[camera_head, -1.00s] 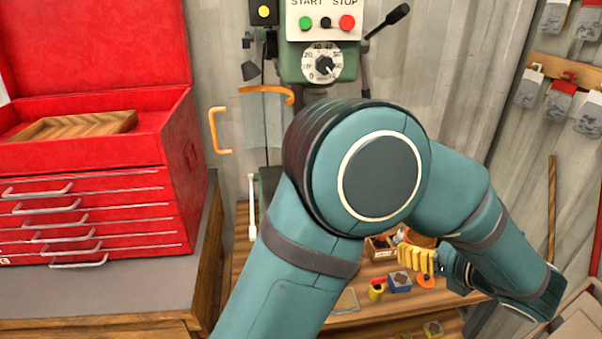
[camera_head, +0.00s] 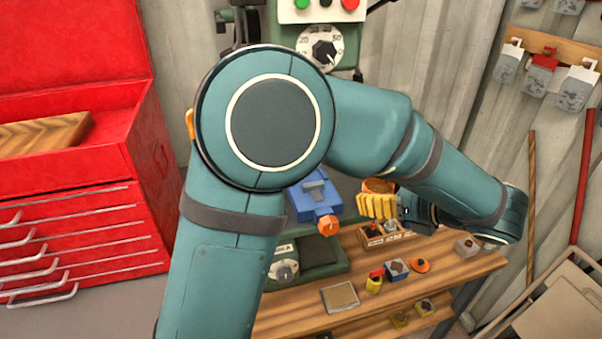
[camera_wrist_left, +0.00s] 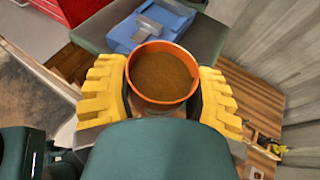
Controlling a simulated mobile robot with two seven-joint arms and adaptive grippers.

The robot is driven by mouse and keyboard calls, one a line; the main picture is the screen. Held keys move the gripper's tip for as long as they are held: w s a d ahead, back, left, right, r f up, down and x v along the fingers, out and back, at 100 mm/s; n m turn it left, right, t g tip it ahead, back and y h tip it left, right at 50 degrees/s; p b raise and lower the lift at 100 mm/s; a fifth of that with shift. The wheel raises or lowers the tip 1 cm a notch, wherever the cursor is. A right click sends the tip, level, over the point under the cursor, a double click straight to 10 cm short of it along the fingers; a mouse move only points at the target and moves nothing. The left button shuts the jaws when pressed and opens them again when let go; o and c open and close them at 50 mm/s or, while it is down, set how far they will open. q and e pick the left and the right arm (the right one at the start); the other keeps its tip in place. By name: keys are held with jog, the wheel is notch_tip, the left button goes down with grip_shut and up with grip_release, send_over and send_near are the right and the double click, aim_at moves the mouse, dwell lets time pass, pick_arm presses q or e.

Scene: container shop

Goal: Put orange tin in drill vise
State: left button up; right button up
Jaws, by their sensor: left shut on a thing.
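The orange tin (camera_head: 379,185) is a round, open-topped tin with brown contents. My left gripper (camera_head: 377,204), with yellow fingers, is shut on it and holds it roughly upright in the air. In the left wrist view the tin (camera_wrist_left: 162,76) sits between the two yellow fingers. The blue drill vise (camera_head: 314,199), with an orange knob at its front, stands on the drill press base, left of the tin in the head view. In the left wrist view the vise (camera_wrist_left: 150,24) lies just beyond the tin. My left arm hides much of the drill press. My right gripper is not seen.
The wooden workbench (camera_head: 300,318) holds a small divided box (camera_head: 385,238), a yellow tin (camera_head: 374,283), a blue box (camera_head: 396,269) and an orange disc (camera_head: 419,265). The red tool chest (camera_head: 75,235) stands at left. The drill press dial (camera_head: 322,50) is above.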

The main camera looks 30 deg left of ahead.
pick_arm(q)
jog(key=w+a, duration=0.1)
jog(key=a, duration=0.4)
jog(key=w+a, duration=0.1)
jog(key=a, duration=0.5)
jog(key=w+a, duration=0.2)
jog(key=a, duration=0.3)
jog(key=shift+a, duration=0.3)
jog(key=f, duration=0.1)
jog(key=a+f, duration=0.1)
jog(key=f, duration=0.1)
jog(key=shift+w+d+f, duration=0.1)
jog(key=shift+f, duration=0.15)
jog(key=shift+b, duration=0.3)
jog(key=o, duration=1.3)
jog(key=shift+f, duration=0.1)
